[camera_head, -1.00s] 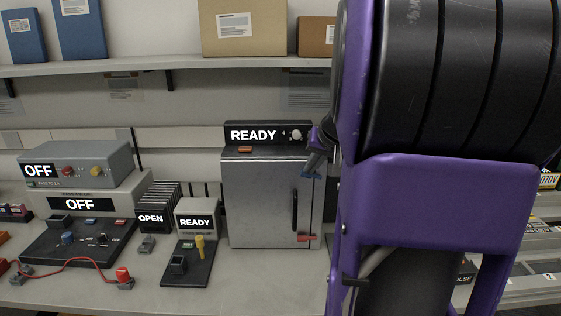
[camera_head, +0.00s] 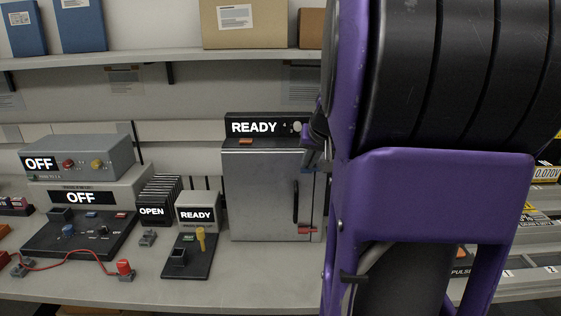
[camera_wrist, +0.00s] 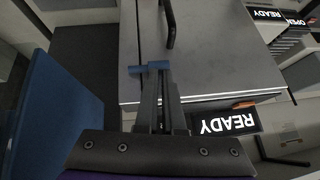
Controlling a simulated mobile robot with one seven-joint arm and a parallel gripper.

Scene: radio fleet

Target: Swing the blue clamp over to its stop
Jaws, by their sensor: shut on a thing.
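The blue clamp (camera_wrist: 150,68) is a short blue bar at the edge of the grey cabinet's door, between my fingertips in the wrist view. My gripper (camera_wrist: 156,82) is shut on it, with the fingers covering part of it. In the head view, my gripper (camera_head: 312,152) is at the cabinet's upper right edge. A bit of the blue clamp (camera_head: 309,169) shows just below it, and my arm hides the area to the right. The grey cabinet (camera_head: 258,195) shows READY. I cannot make out the clamp's stop.
The cabinet has a black door handle (camera_head: 296,202) and a red clamp (camera_head: 306,231) low on its right edge. Left of it stand a small READY unit (camera_head: 196,200), OPEN rack (camera_head: 160,195) and OFF boxes (camera_head: 85,157). A blue panel (camera_wrist: 55,120) is close beside my gripper.

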